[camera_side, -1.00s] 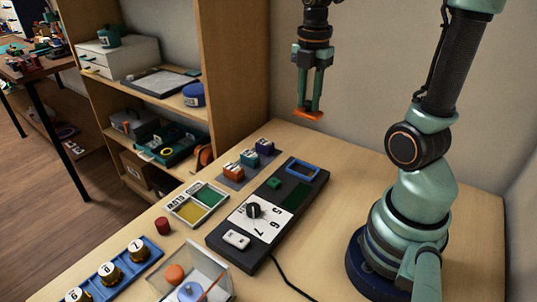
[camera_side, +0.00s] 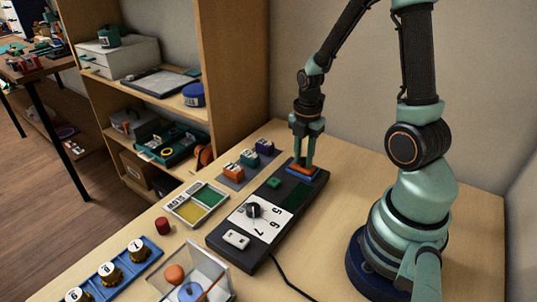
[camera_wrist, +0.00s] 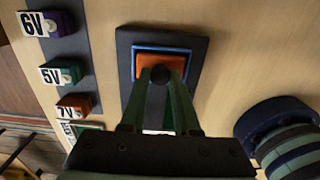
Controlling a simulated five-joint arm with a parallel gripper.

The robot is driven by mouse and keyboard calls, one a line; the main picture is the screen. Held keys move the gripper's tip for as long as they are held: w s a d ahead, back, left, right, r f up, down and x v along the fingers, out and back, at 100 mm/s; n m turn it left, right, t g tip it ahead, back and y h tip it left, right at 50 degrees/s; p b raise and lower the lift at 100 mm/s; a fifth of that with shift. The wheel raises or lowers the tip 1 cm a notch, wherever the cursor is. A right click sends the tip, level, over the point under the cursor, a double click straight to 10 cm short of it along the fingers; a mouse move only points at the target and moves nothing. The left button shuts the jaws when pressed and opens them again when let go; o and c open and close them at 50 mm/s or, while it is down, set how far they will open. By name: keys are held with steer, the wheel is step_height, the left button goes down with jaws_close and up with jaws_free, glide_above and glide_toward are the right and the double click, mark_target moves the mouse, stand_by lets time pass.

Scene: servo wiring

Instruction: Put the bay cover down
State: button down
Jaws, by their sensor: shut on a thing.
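The bay cover, a small orange plate (camera_side: 299,169), is at the blue-rimmed bay at the far end of the black panel (camera_side: 222,238). My gripper (camera_side: 304,162) is shut on the cover and points down over this bay. In the wrist view the orange plate (camera_wrist: 178,65) lies inside the blue rim (camera_wrist: 150,49), with a dark round knob (camera_wrist: 160,73) between the fingers. The fingers hide the near part of the bay. I cannot tell whether the plate is fully seated or slightly above the rim.
The panel carries a dial (camera_side: 254,210), a white switch (camera_side: 236,239) and a green block (camera_side: 273,182). Voltage-marked blocks (camera_side: 249,158) stand left of it, near a yellow-green tray (camera_side: 197,203). A clear box (camera_side: 212,268) sits in front.

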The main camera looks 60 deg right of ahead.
mark_target(303, 159)
steer(key=shift+f, duration=0.3)
steer(key=shift+f, duration=0.1)
steer(key=c, duration=0.6)
jaws_free()
steer(key=shift+c, duration=0.2)
step_height(303, 159, up, 11)
steer(key=a+r+m+t, duration=0.5)
steer(key=a+r+m, duration=0.4)
steer(key=a+m, duration=0.4)
steer(key=shift+a+r+m+t, duration=0.15)
steer(key=shift+a+m+t, duration=0.2)
steer(key=shift+m, duration=2.15)
